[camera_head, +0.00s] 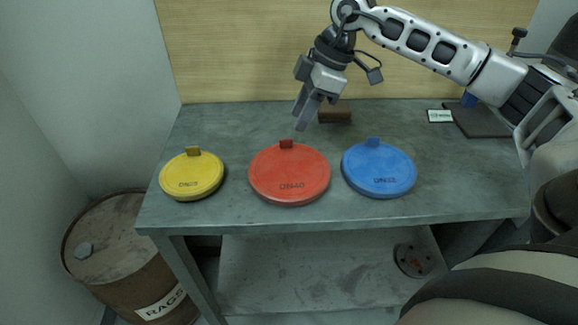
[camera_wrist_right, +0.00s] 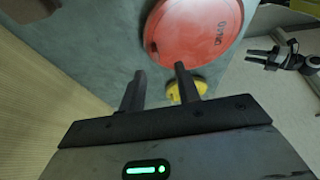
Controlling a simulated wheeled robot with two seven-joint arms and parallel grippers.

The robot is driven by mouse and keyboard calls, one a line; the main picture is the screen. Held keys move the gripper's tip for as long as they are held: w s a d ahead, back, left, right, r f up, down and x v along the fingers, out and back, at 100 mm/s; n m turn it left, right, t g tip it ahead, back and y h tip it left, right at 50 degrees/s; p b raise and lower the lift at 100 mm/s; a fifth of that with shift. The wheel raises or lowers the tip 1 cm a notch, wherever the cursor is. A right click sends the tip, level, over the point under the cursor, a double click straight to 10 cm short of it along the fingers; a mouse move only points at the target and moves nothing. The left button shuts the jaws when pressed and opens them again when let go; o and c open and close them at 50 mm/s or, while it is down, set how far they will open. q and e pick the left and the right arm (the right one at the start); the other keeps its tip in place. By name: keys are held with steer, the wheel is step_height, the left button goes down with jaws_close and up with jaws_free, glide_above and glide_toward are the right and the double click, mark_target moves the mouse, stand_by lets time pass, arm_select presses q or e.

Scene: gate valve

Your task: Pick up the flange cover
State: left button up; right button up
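Three round flange covers lie flat on the grey bench, each with a small tab at its back edge: yellow (camera_head: 192,177), red (camera_head: 290,176) and blue (camera_head: 379,171). My right gripper (camera_head: 303,112) points down above the bench, just behind the red cover's tab (camera_head: 286,144). In the right wrist view its fingers (camera_wrist_right: 160,86) are spread with nothing between them. The red cover (camera_wrist_right: 195,30) is beyond the fingertips there, and the yellow cover (camera_wrist_right: 182,91) is partly hidden by a finger. My left gripper (camera_wrist_right: 254,58) shows small at the right of that view, its fingers apart.
A brown block (camera_head: 335,113) is behind the red cover, close to my right gripper. A small sign (camera_head: 440,116) and a dark mat (camera_head: 482,121) lie at the bench's right. A rusty barrel (camera_head: 120,255) stands at lower left. The bench (camera_head: 240,119) is clear behind the yellow cover.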

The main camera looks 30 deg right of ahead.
mark_target(289, 167)
steer(key=shift+w+p+x, duration=0.15)
steer(key=shift+p+x, duration=0.1)
steer(key=shift+x, duration=1.4)
steer(key=shift+w+p+x, duration=0.2)
steer(key=shift+p+x, duration=0.05)
steer(key=shift+x, duration=1.35)
steer(key=shift+d, duration=0.1)
jaws_close()
